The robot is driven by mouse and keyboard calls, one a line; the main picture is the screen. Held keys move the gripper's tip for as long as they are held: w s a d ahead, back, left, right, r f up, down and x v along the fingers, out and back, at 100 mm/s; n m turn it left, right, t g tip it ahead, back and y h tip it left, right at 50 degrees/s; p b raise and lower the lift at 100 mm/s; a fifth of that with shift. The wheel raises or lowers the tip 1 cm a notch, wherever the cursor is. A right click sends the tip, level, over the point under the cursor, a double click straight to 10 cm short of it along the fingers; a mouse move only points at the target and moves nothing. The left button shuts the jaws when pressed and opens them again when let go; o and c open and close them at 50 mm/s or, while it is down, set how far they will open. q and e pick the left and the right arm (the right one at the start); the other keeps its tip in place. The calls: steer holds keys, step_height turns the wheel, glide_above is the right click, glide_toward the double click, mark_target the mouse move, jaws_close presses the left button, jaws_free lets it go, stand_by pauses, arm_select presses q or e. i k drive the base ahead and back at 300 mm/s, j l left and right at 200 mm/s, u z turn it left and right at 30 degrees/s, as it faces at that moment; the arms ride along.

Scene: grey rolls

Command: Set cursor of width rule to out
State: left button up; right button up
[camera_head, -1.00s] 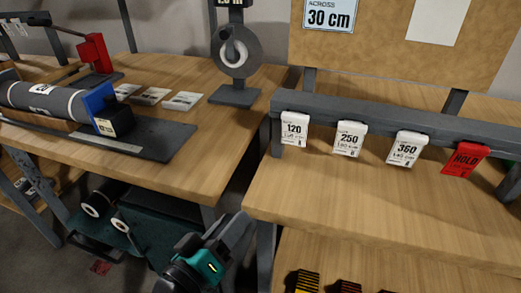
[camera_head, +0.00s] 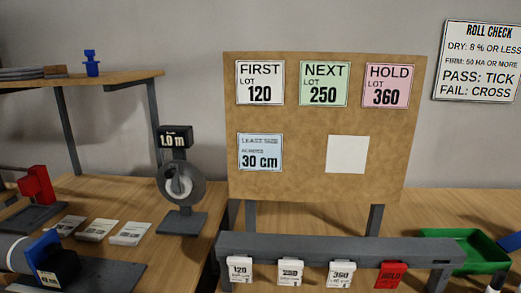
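At the lower left edge, a blue upright piece (camera_head: 36,250) with a black block (camera_head: 58,268) stands on a dark plate (camera_head: 108,276). The block has a small label that I cannot read surely. This may be the width rule's cursor, but I cannot tell its setting. The end of a grey-and-white roll (camera_head: 10,253) shows left of the blue piece; most of it is cut off. Neither of my grippers is in view.
A measuring wheel marked 1.0 m (camera_head: 178,190) and card stacks (camera_head: 128,234) stand on the left table. A board with lot cards (camera_head: 295,185) stands behind a grey rail (camera_head: 330,246) with hanging tags. A green tray (camera_head: 462,248) is at right.

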mark_target(52, 265)
steer(key=j+z, duration=0.15)
steer(key=j, duration=0.45)
steer(key=k+j+z, duration=0.1)
steer(key=j, duration=0.45)
steer(key=k+j+z, duration=0.15)
steer(key=j, duration=0.45)
